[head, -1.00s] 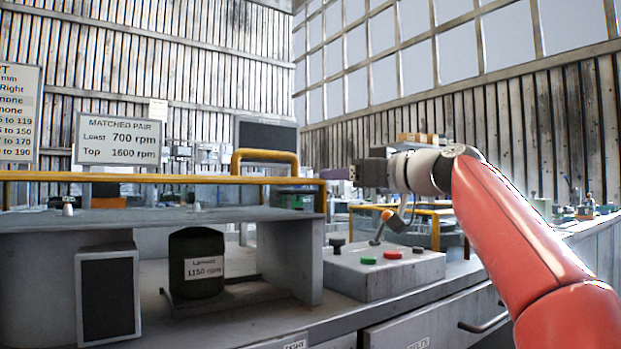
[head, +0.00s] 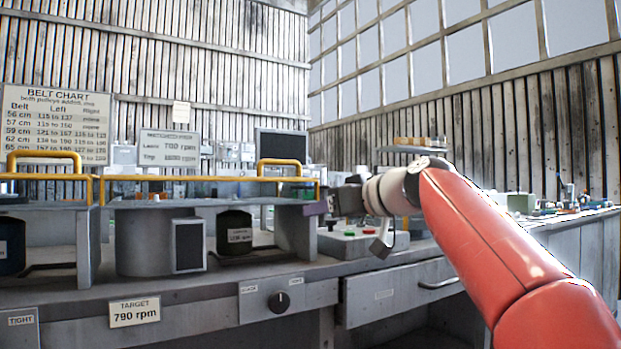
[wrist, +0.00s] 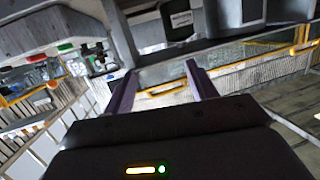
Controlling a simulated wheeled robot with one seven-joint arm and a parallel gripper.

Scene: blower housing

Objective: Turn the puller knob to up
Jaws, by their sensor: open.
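A round black knob (head: 279,301) with a pale pointer mark sits on a grey panel on the bench front. The mark looks close to vertical.
A grey control box (head: 362,244) with green and red buttons stands beside my gripper. Yellow rails (head: 286,165) top the guards on the left. A drawer (head: 390,291) with a handle lies right of the knob. A sign (head: 134,312) reads target 790 rpm.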

